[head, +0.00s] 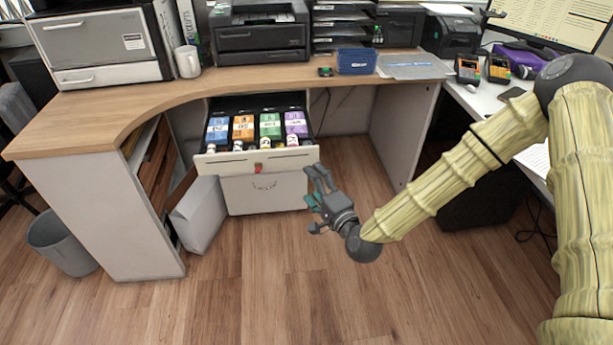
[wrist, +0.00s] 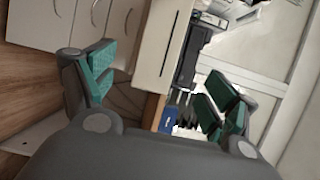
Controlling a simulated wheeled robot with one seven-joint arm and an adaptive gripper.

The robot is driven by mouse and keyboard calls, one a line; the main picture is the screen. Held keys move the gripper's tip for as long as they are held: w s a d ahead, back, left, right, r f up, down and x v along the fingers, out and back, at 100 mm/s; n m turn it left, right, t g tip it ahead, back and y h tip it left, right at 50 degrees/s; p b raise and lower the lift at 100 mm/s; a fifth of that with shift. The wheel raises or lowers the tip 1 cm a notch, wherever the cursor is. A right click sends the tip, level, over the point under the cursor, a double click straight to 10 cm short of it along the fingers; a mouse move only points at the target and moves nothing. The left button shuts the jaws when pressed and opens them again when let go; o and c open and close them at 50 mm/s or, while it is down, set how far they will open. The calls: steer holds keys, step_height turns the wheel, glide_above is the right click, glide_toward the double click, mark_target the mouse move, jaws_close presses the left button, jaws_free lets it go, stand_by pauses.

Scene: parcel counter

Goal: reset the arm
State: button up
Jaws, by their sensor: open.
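My gripper (head: 317,203) is at the end of my arm, in the middle of the head view, in front of and a little right of the open drawer. Its dark fingers with green pads are apart, with nothing visible between them. In the wrist view the open gripper (wrist: 160,92) also shows, with one finger at the left and one at the right. My arm comes in from the right edge, bent at the elbow.
An open drawer (head: 232,157) under the wooden counter (head: 135,100) holds several coloured boxes. A grey box (head: 197,215) and a bin (head: 62,245) stand at left. A white desk (head: 475,98) is at right. The floor in front is clear.

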steer(key=shift+s+d, duration=0.15)
steer(key=shift+s, duration=0.1)
stand_by(0.3)
steer(key=s+d+f+n+g+h, duration=0.3)
steer(key=s+f+n+g, duration=0.35)
steer(key=s+f, duration=1.05)
steer(key=s+d+f+n+g+h, duration=0.2)
steer(key=s+d+f+g, duration=0.1)
steer(key=s+d+f, duration=0.4)
steer(key=s+d+f+n+g+h, duration=0.2)
steer(key=s+d+f+g, duration=0.2)
steer(key=s, duration=0.4)
steer(key=s+d+n+g+h, duration=0.1)
steer(key=s+d+g+h, duration=0.15)
steer(key=s+d, duration=0.5)
step_height(320, 180, up, 20)
steer(key=a+p, duration=0.1)
steer(key=p, duration=1.9)
steer(key=shift+s+a+y, duration=0.25)
steer(key=shift+s+y, duration=0.1)
steer(key=shift+s, duration=0.05)
